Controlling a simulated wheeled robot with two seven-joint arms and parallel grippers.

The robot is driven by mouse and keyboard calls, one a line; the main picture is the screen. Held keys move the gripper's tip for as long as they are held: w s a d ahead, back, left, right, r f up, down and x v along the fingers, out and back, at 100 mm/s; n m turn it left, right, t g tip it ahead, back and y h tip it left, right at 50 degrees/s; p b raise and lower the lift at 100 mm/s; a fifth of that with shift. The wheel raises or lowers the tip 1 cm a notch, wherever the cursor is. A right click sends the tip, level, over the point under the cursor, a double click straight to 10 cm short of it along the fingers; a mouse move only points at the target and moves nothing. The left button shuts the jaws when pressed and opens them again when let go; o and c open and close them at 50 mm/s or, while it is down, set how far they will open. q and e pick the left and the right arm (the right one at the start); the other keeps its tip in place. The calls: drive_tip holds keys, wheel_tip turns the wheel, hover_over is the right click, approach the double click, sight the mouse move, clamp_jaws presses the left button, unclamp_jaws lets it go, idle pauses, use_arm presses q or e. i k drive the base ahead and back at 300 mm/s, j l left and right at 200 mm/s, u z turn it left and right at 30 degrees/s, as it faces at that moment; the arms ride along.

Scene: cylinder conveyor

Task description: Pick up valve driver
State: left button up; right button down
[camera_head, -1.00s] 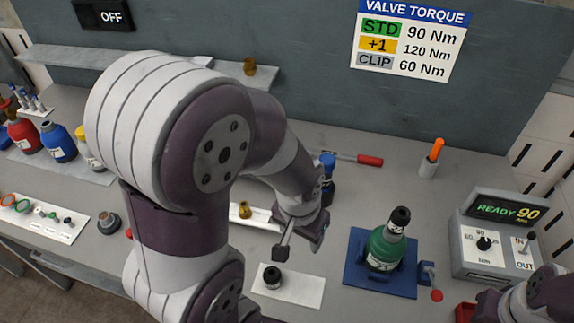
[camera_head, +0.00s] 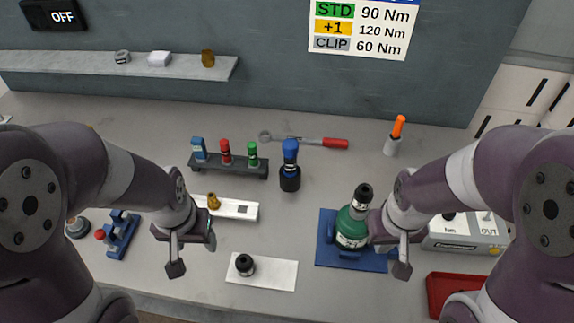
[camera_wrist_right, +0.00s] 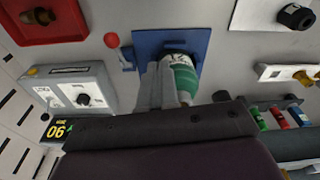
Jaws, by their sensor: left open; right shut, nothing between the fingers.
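A tool with a blue top and dark lower part (camera_head: 290,165) stands upright near the middle of the table; it looks like the valve driver, but no label shows. An orange-handled tool (camera_head: 398,127) stands in a pale holder at the back right. My left gripper (camera_head: 192,250) is open and empty, front-left of the blue-topped tool. My right gripper (camera_head: 392,252) is shut and empty, just right of the green cylinder (camera_head: 351,228) on its blue base (camera_head: 326,252). In the right wrist view the shut fingers (camera_wrist_right: 163,85) overlap the cylinder (camera_wrist_right: 181,82).
A rack (camera_head: 233,170) of blue, red and green pieces stands behind a white tray (camera_head: 240,209) with a brass fitting. A red-handled wrench (camera_head: 320,142) lies at the back. A black fitting (camera_head: 245,265) sits on a white plate. A red bin (camera_head: 437,290) is at front right.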

sight(289, 146)
drive_tip(key=i+j+u, duration=0.15)
drive_tip(key=u, duration=0.25)
drive_tip(key=i+j+u, duration=0.1)
drive_tip(key=u, duration=0.3)
drive_tip(key=i, duration=0.1)
